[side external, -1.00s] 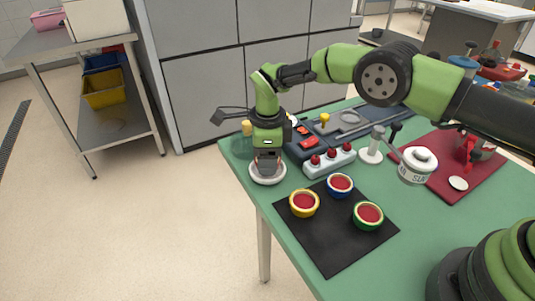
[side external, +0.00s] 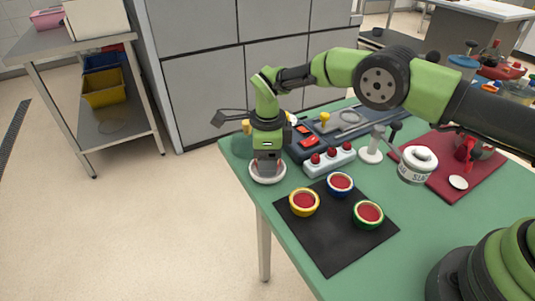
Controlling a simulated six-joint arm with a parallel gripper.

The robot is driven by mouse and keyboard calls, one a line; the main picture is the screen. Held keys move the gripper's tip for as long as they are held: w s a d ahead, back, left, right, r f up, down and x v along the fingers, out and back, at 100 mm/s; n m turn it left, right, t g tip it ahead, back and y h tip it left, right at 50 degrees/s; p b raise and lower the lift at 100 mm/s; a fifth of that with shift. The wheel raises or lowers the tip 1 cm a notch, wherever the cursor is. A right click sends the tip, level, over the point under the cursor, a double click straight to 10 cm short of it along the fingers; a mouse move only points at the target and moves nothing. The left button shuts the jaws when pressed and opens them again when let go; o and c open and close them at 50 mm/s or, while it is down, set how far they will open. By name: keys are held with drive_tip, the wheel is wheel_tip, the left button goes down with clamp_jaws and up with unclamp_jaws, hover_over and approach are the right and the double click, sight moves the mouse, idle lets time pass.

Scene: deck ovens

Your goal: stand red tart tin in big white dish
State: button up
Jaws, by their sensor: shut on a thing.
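The big white dish (side external: 268,180) stands at the near left corner of the green table, and its pale rim shows around my gripper's fingers. My gripper (side external: 267,169) points straight down over the dish, with its fingertips at the dish's inside. It is shut on the red tart tin, which is mostly hidden by the fingers and the rim; only a little red shows there. I cannot tell whether the tin touches the dish's floor.
Yellow (side external: 304,202), blue (side external: 340,184) and green (side external: 368,214) tins with red filling stand on a black mat (side external: 330,245). A white block with red knobs (side external: 328,162) is right of the dish. A white lidded jar (side external: 417,166) and a red mat (side external: 455,190) lie farther right.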

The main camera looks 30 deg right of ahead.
drive_tip(key=shift+f, duration=0.3)
drive_tip(key=o, duration=0.7)
drive_tip(key=shift+o, duration=0.2)
drive_tip(key=shift+r, duration=0.1)
wheel_tip(320, 180, up, 11)
idle(0.4)
idle(0.3)
